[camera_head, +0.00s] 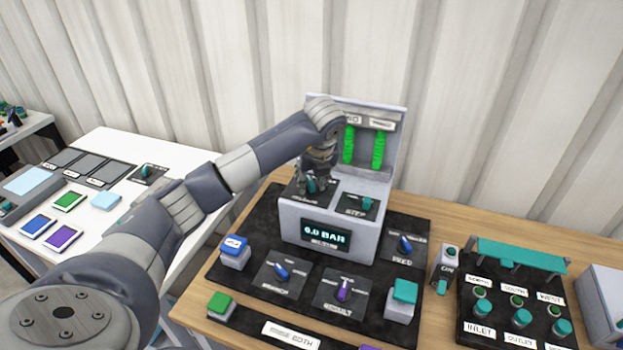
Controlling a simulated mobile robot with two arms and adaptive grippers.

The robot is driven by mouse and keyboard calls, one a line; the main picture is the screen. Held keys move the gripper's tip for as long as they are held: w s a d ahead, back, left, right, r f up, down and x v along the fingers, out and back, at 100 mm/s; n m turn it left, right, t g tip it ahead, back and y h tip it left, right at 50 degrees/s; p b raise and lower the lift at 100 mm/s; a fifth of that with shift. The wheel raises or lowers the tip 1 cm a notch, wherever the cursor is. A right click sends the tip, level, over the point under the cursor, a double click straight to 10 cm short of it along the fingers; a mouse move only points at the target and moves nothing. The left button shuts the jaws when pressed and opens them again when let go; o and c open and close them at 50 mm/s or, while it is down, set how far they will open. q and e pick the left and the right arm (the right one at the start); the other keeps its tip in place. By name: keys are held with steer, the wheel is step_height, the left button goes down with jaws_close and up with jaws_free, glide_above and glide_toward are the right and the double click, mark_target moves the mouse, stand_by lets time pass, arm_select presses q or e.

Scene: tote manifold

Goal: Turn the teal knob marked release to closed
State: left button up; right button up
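A grey console has a display (325,236) that appears to read 6.0 BAR. On its sloped top are two black dials with teal knobs. The left teal knob (311,185) is largely hidden by my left gripper (312,187), which points down with its fingers at the knob. Whether they are shut on it is too small to tell. That dial's label is not legible, so I cannot confirm that it says release. The right teal knob (367,202) sits on a dial that seems to be labelled STEP. My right gripper is not in view.
On the black mat (255,235) around the console are blue and purple knobs, and blue, green and teal buttons. A valve panel (500,322) with teal knobs stands at the right. A white table (120,165) with coloured tiles is at the left. A corrugated wall stands behind.

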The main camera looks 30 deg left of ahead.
arm_select(q)
steer(key=v, duration=1.2)
stand_by(0.4)
